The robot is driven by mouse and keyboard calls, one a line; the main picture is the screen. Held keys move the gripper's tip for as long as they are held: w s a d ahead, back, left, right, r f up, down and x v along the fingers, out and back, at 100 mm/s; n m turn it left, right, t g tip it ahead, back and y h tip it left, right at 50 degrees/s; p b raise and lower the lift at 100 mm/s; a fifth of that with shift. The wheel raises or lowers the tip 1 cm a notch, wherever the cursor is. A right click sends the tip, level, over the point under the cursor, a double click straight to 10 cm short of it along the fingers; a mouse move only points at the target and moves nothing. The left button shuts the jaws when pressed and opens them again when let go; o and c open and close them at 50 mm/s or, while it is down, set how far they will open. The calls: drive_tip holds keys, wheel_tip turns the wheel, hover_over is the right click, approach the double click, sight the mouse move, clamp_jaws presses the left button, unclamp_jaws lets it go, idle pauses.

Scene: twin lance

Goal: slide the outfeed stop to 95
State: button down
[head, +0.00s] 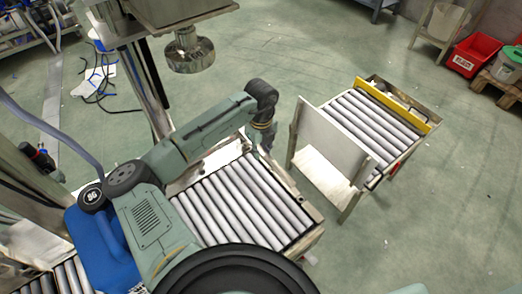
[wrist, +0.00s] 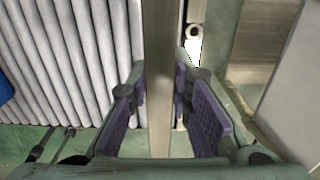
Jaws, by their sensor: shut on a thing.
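My gripper (head: 266,148) is at the far end of the near roller conveyor (head: 235,205), low over its edge and partly hidden by my arm. In the wrist view my gripper (wrist: 160,112) has its purple pads on either side of an upright-looking grey metal bar (wrist: 159,60) and is shut on it. I cannot tell from the frames whether this bar is the outfeed stop. A yellow bar (head: 392,106) lies across the far side of the second roller conveyor (head: 365,125). No scale or 95 mark is legible.
A pale upright panel (head: 332,142) stands at the near end of the second conveyor, just right of my gripper, across a gap. A metal cylinder (head: 189,52) hangs above my arm. Green floor is clear around the conveyors.

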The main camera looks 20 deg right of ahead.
drive_tip(key=shift+a, duration=0.2)
drive_tip(key=shift+s+a, duration=0.25)
drive_tip(key=shift+a, duration=0.3)
drive_tip(key=shift+s+a, duration=0.25)
drive_tip(key=shift+a, duration=0.25)
drive_tip(key=c, duration=1.3)
unclamp_jaws()
drive_tip(key=shift+r, duration=0.1)
wheel_tip(320, 180, up, 7)
drive_tip(key=p, duration=0.6)
